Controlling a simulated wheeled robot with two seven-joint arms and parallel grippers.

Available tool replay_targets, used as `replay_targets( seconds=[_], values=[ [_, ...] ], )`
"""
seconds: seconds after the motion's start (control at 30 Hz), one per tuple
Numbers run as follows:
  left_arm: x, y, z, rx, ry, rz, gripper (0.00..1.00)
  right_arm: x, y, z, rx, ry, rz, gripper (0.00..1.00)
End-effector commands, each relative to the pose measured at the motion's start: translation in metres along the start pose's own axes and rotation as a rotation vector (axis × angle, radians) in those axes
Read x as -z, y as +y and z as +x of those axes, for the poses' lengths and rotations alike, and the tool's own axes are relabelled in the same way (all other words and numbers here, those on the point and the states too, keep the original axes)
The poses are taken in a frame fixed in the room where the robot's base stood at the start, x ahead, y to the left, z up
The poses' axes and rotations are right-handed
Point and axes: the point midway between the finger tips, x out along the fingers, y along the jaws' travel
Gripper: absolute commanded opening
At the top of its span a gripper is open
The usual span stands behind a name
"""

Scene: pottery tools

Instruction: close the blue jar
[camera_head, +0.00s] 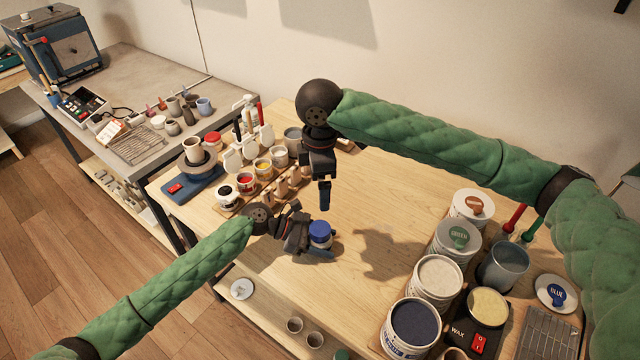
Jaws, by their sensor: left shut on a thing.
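A small jar with a blue top (320,229) is between the fingers of my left gripper (318,248), low over the front edge of the wooden table. My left gripper is shut on this jar. The blue top looks like a lid sitting on the jar, but whether it is fully seated cannot be told. My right gripper (324,197) points down just above the blue top, apart from it. Its fingers overlap in this view, so their opening is hidden.
Large glaze buckets (414,322) and a round lid marked blue (556,292) are at right. The table middle (375,215) is clear.

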Motion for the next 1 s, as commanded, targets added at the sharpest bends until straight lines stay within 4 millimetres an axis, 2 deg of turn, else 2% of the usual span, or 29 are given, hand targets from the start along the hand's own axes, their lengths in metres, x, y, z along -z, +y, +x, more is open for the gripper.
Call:
replay_targets(
  seconds=[0.13, 0.17, 0.27, 0.67, 1.0],
  values=[
    [0.0, 0.0, 0.0, 0.0, 0.0, 0.0, 0.0, 0.0, 0.0, 0.0, 0.0, 0.0, 0.0, 0.97],
    [0.0, 0.0, 0.0, 0.0, 0.0, 0.0, 0.61, 0.0, 0.0, 0.0, 0.0, 0.0, 0.0, 0.97],
    [0.0, 0.0, 0.0, 0.0, 0.0, 0.0, 0.81, 0.0, 0.0, 0.0, 0.0, 0.0, 0.0, 0.97],
    [0.002, 0.0, -0.006, -0.001, 0.001, 0.001, 0.83, 0.0, 0.0, 0.005, 0.0, 0.001, 0.0, 0.97],
    [0.004, 0.0, -0.054, -0.001, 0.001, 0.001, 0.83, 0.0, 0.0, 0.029, 0.0, 0.001, 0.0, 0.97]
  ],
)
